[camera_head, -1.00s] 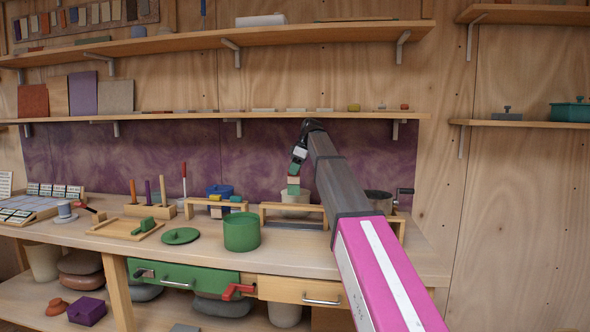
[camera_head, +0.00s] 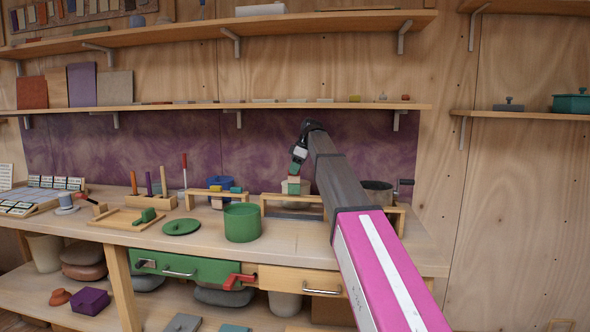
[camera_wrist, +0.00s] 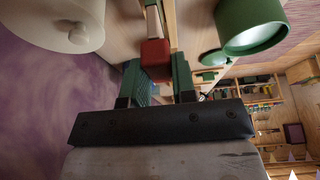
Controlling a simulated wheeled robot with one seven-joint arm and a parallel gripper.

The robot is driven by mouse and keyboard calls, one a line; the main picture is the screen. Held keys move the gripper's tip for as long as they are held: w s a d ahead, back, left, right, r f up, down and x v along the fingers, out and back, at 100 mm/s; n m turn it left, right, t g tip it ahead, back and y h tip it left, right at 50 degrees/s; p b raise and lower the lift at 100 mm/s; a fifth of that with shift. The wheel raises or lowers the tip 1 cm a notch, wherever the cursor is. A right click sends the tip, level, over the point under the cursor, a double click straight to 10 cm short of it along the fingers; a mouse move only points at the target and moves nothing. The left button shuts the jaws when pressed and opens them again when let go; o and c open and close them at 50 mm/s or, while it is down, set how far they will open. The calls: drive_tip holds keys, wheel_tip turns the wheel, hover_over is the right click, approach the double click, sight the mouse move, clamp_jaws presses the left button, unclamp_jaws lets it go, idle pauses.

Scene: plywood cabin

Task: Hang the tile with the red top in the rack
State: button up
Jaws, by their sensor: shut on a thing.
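My gripper (camera_head: 294,172) is shut on the tile with the red top (camera_wrist: 155,60). In the wrist view the red block sits between the two green fingers, with a pale body running away from it. In the head view the tile (camera_head: 292,188) hangs below my fingers, at about the height of the top bar of a wooden rack (camera_head: 272,196). I cannot tell whether tile and rack touch. The rack's bar (camera_wrist: 173,22) shows beside the tile in the wrist view.
A green pot (camera_head: 241,223) stands in front and left of the rack. A pale pot (camera_wrist: 65,22) stands close by.

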sight(295, 194)
drive_tip(key=shift+f, duration=0.25)
drive_tip(key=shift+f, duration=4.05)
drive_tip(key=o, duration=0.9)
drive_tip(key=v, duration=1)
drive_tip(key=shift+s+d+r, duration=0.1)
drive_tip(key=shift+r, duration=0.3)
